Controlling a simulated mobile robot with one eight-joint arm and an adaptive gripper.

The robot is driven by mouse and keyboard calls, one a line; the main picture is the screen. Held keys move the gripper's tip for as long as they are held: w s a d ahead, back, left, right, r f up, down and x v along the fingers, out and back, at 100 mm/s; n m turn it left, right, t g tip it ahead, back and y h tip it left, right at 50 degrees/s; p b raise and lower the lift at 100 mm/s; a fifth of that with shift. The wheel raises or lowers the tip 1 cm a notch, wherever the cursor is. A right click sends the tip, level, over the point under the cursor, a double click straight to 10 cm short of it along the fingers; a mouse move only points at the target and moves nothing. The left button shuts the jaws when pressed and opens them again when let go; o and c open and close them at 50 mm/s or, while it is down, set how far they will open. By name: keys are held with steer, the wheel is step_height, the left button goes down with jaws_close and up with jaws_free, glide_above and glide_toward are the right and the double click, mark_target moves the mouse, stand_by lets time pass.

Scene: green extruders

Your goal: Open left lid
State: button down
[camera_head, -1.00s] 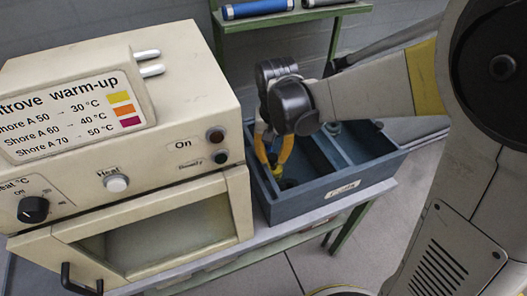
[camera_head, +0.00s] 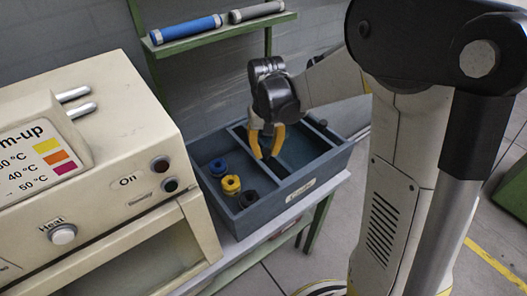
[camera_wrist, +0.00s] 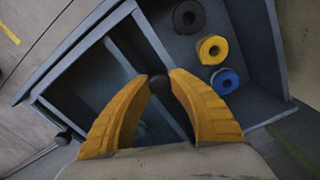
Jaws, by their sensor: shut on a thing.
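A blue-grey box (camera_head: 325,173) with divided compartments stands beside the oven. Its left compartment is uncovered and shows a blue spool (camera_head: 218,168), a yellow spool (camera_head: 231,184) and a black spool (camera_head: 248,198). The wrist view also shows the blue (camera_wrist: 225,81), yellow (camera_wrist: 212,50) and black spools (camera_wrist: 188,17). My gripper (camera_head: 265,147) is over the middle of the box. In the wrist view its yellow fingers (camera_wrist: 160,84) are closed on a small dark round knob (camera_wrist: 159,85). I cannot clearly tell the left lid's panel from the dividers below the fingers.
A cream oven (camera_head: 100,150) stands close to the box's left side. A green shelf (camera_head: 215,32) behind holds a blue roll (camera_head: 186,29) and a grey roll (camera_head: 257,11). Another dark knob (camera_wrist: 64,138) is at the box's far side. Open floor lies in front.

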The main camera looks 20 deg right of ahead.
steer(key=c, duration=1.1)
jaws_free()
step_height(320, 180, up, 12)
steer(key=s+a+n+t, duration=0.1)
steer(key=s+t, duration=0.6)
steer(key=s, duration=0.8)
steer(key=shift+s+a+f, duration=0.15)
steer(key=shift+a, duration=0.15)
